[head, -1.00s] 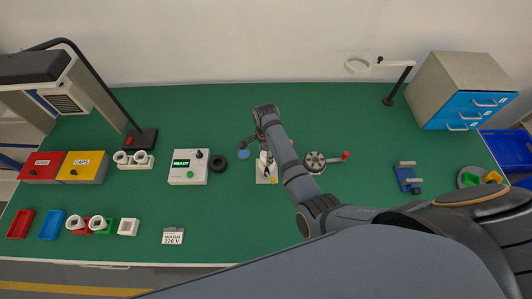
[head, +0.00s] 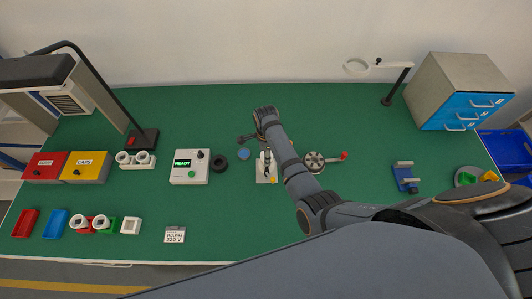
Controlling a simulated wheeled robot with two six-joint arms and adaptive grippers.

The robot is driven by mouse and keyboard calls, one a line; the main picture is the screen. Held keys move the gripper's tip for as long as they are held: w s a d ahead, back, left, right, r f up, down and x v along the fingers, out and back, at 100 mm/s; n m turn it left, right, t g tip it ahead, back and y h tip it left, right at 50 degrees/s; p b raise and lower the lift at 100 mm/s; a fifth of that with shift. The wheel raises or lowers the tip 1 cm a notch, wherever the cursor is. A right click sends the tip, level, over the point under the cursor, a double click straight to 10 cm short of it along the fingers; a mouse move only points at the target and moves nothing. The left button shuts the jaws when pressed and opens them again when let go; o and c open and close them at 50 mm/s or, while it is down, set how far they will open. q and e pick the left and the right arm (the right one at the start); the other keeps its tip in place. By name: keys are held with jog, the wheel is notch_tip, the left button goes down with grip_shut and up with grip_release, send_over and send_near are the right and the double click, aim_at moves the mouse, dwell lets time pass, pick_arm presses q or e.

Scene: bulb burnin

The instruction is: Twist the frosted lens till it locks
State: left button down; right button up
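My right arm reaches in from the lower right and bends down over a small white fixture (head: 262,177) in the middle of the green table. My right gripper (head: 265,156) is at the top of this fixture, mostly hidden by my own forearm and wrist. Whether its fingers are open or shut does not show. A pale, whitish part shows just under the gripper; I cannot tell whether it is the frosted lens or whether it is gripped. A small yellow piece (head: 274,180) is at the fixture's right edge. My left gripper is not in view.
A blue disc (head: 244,154), a black ring (head: 219,163) and a control box (head: 190,167) reading READY lie left of the fixture. A round device with a red-knobbed handle (head: 315,162) is close on its right.

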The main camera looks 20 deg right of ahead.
jog(key=shift+r+m+p, duration=0.1)
jog(key=shift+m+p, duration=0.45)
jog(key=shift+m, duration=0.35)
jog(key=o, duration=1.2)
notch_tip(320, 180, up, 7)
jog(key=shift+r, duration=0.1)
jog(key=shift+s, duration=0.1)
